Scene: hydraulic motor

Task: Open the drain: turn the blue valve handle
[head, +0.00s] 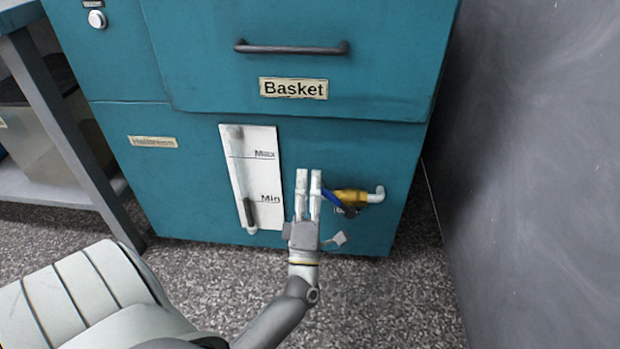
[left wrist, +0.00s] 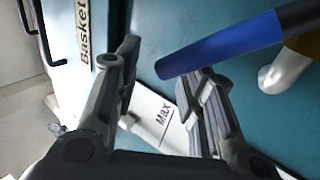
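The blue valve handle (head: 331,197) sits on a brass valve (head: 352,198) low on the teal cabinet's front. My left gripper (head: 309,176) is just left of the valve, fingers pointing up in the head view. It is open, with a narrow gap and nothing gripped between its fingers. In the left wrist view the handle (left wrist: 222,46) comes in from the upper right. Its free end lies by the tip of the right-hand finger; I cannot tell whether they touch. The fingers partly hide the handle's end in the head view. My right gripper is not in view.
A white level gauge plate (head: 262,178) marked Max and Min is left of the gripper. A white outlet pipe (head: 377,194) sticks out right of the valve. A drawer labelled Basket (head: 293,88) is above. A dark wall (head: 540,170) stands at right; speckled floor lies in front.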

